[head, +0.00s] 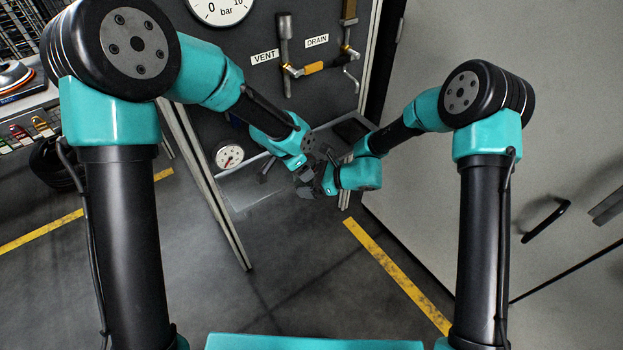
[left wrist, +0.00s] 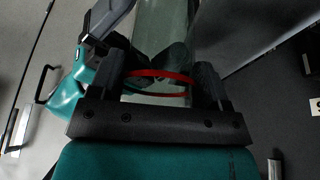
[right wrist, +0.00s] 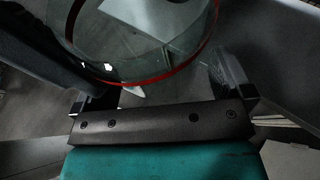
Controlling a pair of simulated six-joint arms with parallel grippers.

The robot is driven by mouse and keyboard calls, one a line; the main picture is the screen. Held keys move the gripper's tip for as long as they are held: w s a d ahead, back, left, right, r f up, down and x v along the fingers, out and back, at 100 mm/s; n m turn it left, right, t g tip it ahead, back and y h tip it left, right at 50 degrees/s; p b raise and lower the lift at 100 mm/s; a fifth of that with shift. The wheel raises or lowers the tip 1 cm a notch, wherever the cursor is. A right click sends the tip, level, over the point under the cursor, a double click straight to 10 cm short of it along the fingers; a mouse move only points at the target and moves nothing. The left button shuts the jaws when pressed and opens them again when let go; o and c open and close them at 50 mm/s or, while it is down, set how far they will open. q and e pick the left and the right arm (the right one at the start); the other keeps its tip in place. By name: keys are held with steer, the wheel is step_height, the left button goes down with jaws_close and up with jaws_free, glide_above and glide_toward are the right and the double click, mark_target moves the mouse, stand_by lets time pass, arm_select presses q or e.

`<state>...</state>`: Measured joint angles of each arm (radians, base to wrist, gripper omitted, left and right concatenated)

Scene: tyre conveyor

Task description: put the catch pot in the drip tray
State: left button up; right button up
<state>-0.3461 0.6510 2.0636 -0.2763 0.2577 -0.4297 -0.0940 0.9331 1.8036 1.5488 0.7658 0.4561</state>
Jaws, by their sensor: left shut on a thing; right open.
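The catch pot is a clear see-through cylinder with a red band. In the left wrist view the catch pot (left wrist: 160,73) sits between the fingers of my left gripper (left wrist: 162,82), which is shut on it. In the right wrist view the pot (right wrist: 165,76) is large and close, just ahead of my right gripper (right wrist: 158,90), whose fingers are spread wide and not closed on it. In the head view my left gripper (head: 306,186) and right gripper (head: 322,172) are close together, and the pot can hardly be made out between them. I cannot tell which surface is the drip tray.
A dark recessed box (head: 352,129) lies near my right forearm. A grey cabinet (head: 560,130) fills the right side.

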steer(key=c, duration=1)
arm_select(q)
steer(key=o, duration=1)
arm_select(e)
steer(key=shift+c, duration=0.2)
arm_select(q)
steer(key=v, duration=1.2)
